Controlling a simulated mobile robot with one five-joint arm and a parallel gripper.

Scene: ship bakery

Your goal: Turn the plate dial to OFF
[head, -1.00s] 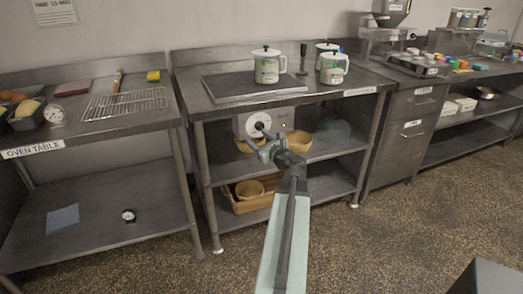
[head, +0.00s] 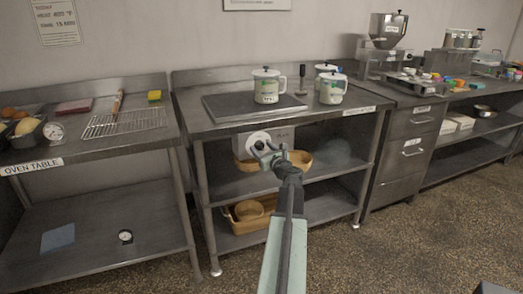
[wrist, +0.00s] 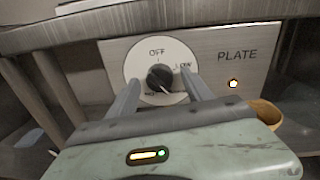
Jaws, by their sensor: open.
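The plate dial is a dark round knob (wrist: 160,77) on a white disc marked OFF at the top and LOW at the right. Its pale pointer line aims down and to the right, away from OFF. In the head view the dial (head: 258,138) sits under the table's front edge, below the dark hot plate (head: 225,108). My gripper (head: 266,154) is open in front of it. In the wrist view its two fingers (wrist: 158,92) stand left and right of the knob; contact is unclear.
The table edge (wrist: 200,16) runs close above the dial. Lidded white pots (head: 267,88) stand on the tabletop. Wooden bowls (head: 299,158) sit on the shelf behind my gripper. The oven table (head: 90,150) is at the left. The floor in front is clear.

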